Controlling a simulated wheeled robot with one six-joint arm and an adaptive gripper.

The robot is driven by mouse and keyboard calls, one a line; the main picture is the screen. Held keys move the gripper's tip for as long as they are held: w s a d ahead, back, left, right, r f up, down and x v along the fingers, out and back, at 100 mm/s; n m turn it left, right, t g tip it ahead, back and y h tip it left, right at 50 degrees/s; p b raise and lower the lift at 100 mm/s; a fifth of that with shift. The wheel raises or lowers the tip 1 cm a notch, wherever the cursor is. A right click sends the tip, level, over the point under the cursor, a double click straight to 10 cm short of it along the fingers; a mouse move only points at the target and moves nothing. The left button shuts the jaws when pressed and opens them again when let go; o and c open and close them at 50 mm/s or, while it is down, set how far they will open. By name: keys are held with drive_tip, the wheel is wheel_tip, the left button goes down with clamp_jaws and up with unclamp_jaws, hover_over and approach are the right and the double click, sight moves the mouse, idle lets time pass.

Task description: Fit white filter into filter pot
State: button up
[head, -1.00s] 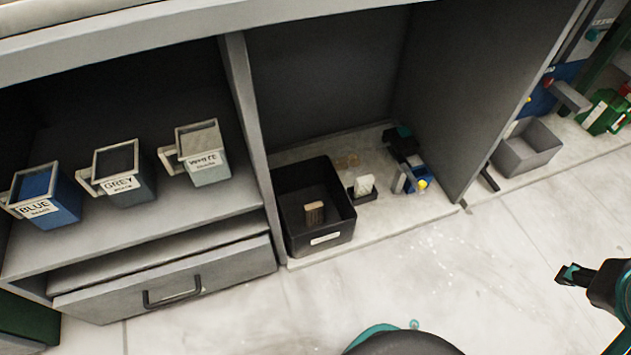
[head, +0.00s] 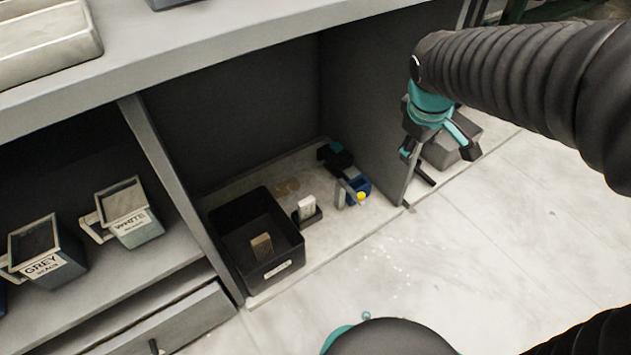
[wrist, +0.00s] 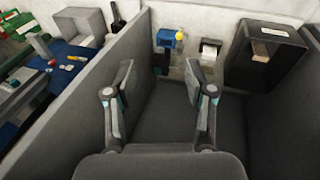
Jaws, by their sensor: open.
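A small white block (head: 306,206), which may be the white filter, stands in a low black holder (head: 312,217) on the cabinet floor. It also shows in the wrist view (wrist: 209,50). A container with a label reading WHITE (head: 132,215) stands on the left shelf; I cannot tell which thing is the filter pot. My gripper (head: 438,158) is open and empty, by the right partition's front edge, to the right of the white block. In the wrist view its spread fingers (wrist: 160,78) are apart from the block.
A black bin (head: 222,222) holding a brown block (head: 262,246) stands left of the white block. A blue device with a yellow knob (head: 361,196) is to its right. The partition (head: 365,110) is close to my gripper. The floor in front is clear.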

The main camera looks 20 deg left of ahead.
drive_tip(key=w+a+f+n, duration=0.4)
drive_tip(key=w+a+f, duration=0.2)
drive_tip(key=a, duration=0.2)
drive_tip(key=n+h+p, duration=0.1)
drive_tip(key=n+h, duration=0.1)
drive_tip(key=n, duration=1.1)
hover_over(305, 202)
drive_tip(key=s+a, duration=0.3)
drive_tip(key=s, duration=0.1)
wheel_tip(305, 202, down, 27)
drive_tip(key=shift+n, duration=0.3)
drive_tip(key=x, duration=0.8)
drive_tip(key=shift+w+d+f, duration=0.1)
drive_tip(key=shift+w, duration=0.05)
drive_tip(key=shift+b+x, duration=0.4)
drive_tip(key=shift+x, duration=2.4)
clamp_jaws()
